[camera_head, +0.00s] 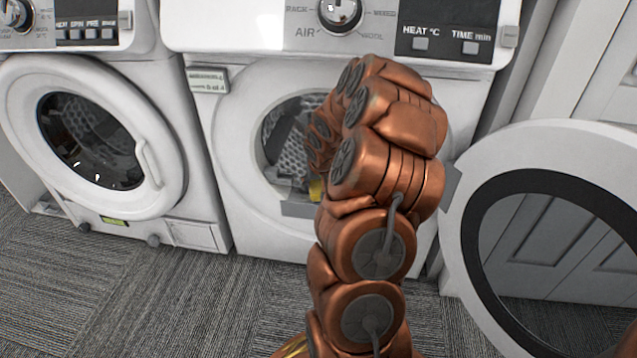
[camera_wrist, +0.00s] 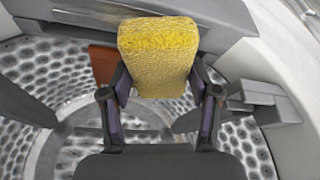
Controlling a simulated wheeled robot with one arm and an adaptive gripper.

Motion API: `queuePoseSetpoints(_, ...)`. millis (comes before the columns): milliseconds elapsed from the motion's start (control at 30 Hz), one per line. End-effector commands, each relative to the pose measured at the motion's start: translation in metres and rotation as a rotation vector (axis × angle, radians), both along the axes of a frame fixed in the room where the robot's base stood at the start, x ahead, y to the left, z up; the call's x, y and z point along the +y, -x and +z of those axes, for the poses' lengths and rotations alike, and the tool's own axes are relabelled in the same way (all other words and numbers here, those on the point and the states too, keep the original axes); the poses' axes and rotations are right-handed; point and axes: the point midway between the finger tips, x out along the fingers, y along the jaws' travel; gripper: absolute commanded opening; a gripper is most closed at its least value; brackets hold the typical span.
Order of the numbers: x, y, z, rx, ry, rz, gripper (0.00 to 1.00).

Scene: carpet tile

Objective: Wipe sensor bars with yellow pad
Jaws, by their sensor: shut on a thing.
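My gripper (camera_wrist: 160,86) is shut on the yellow pad (camera_wrist: 158,52), with a dark finger on each side of it, in the wrist view. The pad is upright and textured, inside the perforated metal drum (camera_wrist: 30,150). A grey ledge (camera_wrist: 222,22) runs behind the pad's top; I cannot tell whether they touch. No sensor bars can be made out clearly, and the pad hides part of the ledge. In the head view a small yellow patch of the pad (camera_head: 316,188) shows in the dryer's opening. My copper arm hides the gripper there.
The middle dryer (camera_head: 240,130) has its round door (camera_head: 475,190) swung open to the right. A closed washer (camera_head: 165,150) stands at left. In the wrist view, a brown-orange block (camera_wrist: 103,65) lies left of the pad and a grey bracket (camera_wrist: 262,100) juts out at right.

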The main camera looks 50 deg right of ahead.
Motion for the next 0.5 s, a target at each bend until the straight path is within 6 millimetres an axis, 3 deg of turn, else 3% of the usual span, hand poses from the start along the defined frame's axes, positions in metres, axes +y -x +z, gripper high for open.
queuePoseSetpoints(500,-0.0001,0.0,-0.0071,0.0,0.0,0.0,0.27)
